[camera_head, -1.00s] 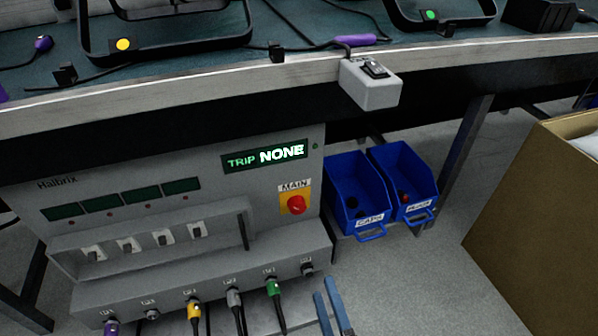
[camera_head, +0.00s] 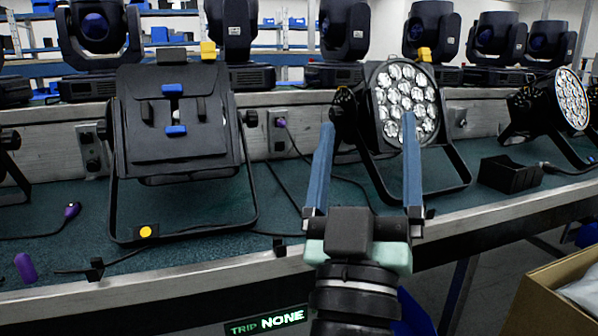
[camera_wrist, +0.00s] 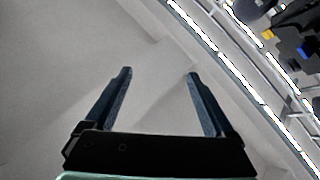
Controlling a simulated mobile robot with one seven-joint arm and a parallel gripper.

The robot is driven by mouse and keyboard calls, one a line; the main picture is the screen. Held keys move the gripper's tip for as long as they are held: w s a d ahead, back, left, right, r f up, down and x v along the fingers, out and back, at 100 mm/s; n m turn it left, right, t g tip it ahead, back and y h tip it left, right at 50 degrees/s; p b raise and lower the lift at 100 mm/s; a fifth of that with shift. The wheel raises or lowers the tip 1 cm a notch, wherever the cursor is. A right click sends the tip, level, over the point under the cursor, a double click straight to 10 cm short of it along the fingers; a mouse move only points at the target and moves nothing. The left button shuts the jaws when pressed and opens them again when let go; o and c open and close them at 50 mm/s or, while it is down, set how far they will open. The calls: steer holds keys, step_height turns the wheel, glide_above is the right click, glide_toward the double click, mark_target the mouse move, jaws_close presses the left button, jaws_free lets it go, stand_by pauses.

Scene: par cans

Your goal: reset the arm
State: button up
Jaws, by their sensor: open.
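My gripper (camera_head: 367,150) stands upright in the middle of the head view, its two blue fingers spread wide and pointing up. Nothing is between the fingers. It appears in front of a par can with a lit-looking cluster of lenses (camera_head: 405,95), and I see no contact. In the wrist view my gripper (camera_wrist: 160,75) is also open and empty against a plain pale surface.
A par can seen from behind (camera_head: 175,120) stands on the bench (camera_head: 290,210), left of my gripper. Another par can (camera_head: 560,100) and a black box (camera_head: 510,174) are at right. Moving heads (camera_head: 345,30) line the back. A cardboard box (camera_head: 545,300) is at lower right. The panel display (camera_head: 268,321) reads TRIP NONE.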

steer(key=s+a+r+m+t+y+p, duration=0.1)
steer(key=s+a+r+y+p, duration=0.3)
steer(key=r, duration=0.5)
steer(key=s+a+r+t+y+p, duration=0.1)
steer(key=s+a+r+p, duration=0.15)
steer(key=s+r, duration=0.5)
step_height(320, 180, up, 37)
steer(key=w+p, duration=0.1)
steer(key=p, duration=3.3)
steer(key=shift+w+p, duration=0.35)
steer(key=shift+w, duration=0.05)
steer(key=shift+f, duration=0.1)
